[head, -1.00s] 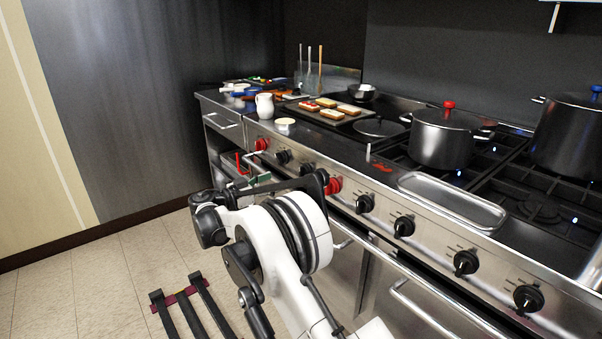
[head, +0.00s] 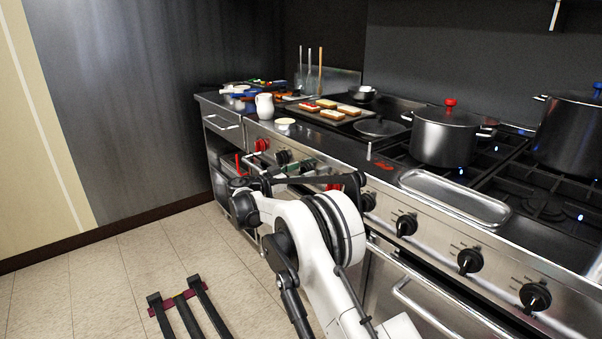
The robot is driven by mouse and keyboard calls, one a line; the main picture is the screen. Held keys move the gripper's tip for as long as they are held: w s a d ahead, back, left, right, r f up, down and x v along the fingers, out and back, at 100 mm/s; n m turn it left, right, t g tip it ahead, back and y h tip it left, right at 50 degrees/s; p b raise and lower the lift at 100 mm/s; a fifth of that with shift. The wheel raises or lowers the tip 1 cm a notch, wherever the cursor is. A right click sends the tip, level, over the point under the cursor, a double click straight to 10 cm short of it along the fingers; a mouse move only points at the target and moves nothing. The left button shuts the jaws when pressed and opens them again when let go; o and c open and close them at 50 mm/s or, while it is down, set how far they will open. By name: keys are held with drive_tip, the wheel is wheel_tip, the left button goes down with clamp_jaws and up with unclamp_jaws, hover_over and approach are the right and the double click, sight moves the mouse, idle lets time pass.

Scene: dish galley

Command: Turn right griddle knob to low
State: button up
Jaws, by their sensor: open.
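The griddle (head: 328,122) is at the back left of the range in the head view, with toast on it. Below it on the steel front panel are a red knob (head: 262,145) and a black knob (head: 283,157). Farther right, another red knob (head: 333,187) is mostly behind my arm. My gripper (head: 300,166) is open at the front panel, just right of and below the black knob. My arm hides much of this stretch of panel. Whether the gripper touches a knob, and the knob settings, I cannot tell.
More black knobs (head: 405,225) run along the panel to the right, above oven handles (head: 440,310). A steel tray (head: 455,200) lies near the front edge. A lidded pot (head: 445,137) and a larger pot (head: 572,135) stand on the burners. The floor at left is mostly clear.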

drive_tip(key=c, duration=1.1)
drive_tip(key=shift+w+a+f+n, duration=0.1)
drive_tip(key=shift+a+n, duration=0.05)
drive_tip(key=shift+n, duration=3.05)
drive_tip(key=o, duration=1.1)
drive_tip(key=shift+p, duration=0.3)
